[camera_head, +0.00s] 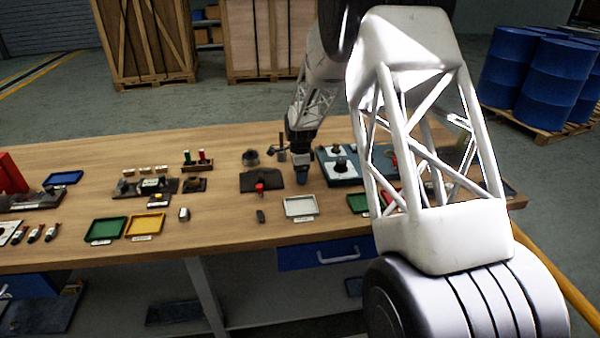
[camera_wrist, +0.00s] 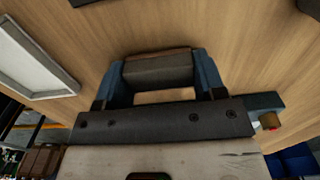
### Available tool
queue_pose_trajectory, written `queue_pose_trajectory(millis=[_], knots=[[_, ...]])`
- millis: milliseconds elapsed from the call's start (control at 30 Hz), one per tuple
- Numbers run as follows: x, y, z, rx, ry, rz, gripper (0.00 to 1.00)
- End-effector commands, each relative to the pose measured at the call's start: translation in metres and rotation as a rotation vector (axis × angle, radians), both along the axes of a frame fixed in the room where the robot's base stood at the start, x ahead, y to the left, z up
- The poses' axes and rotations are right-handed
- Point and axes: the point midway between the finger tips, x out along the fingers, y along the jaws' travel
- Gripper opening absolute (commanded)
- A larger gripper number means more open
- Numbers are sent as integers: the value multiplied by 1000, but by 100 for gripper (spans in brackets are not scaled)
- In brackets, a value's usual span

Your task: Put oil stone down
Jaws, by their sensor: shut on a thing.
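My gripper (camera_head: 302,174) is over the bench, just behind the white-rimmed tray (camera_head: 300,206) in the head view. In the wrist view my gripper (camera_wrist: 160,78) has its two blue fingers shut on the oil stone (camera_wrist: 158,70), a dark grey block with a brown edge. The tray (camera_wrist: 32,62) shows at the left of the wrist view, apart from the stone. In the head view the stone is too small and covered to make out. I cannot tell whether it touches the wooden bench top (camera_wrist: 225,40).
A dark plate with a red-topped part (camera_head: 260,188) lies left of my gripper, a blue fixture (camera_head: 338,168) right of it. A small dark block (camera_head: 260,216) lies left of the tray. Green (camera_head: 106,230) and yellow (camera_head: 145,226) trays stand farther left.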

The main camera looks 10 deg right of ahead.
Motion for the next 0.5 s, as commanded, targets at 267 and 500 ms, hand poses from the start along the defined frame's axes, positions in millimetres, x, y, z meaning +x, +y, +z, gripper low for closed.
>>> queue_pose_trajectory(millis=[267, 500], knots=[[0, 0, 0, 0, -1, 0, 34], [0, 0, -5, 0, -1, 0, 34]])
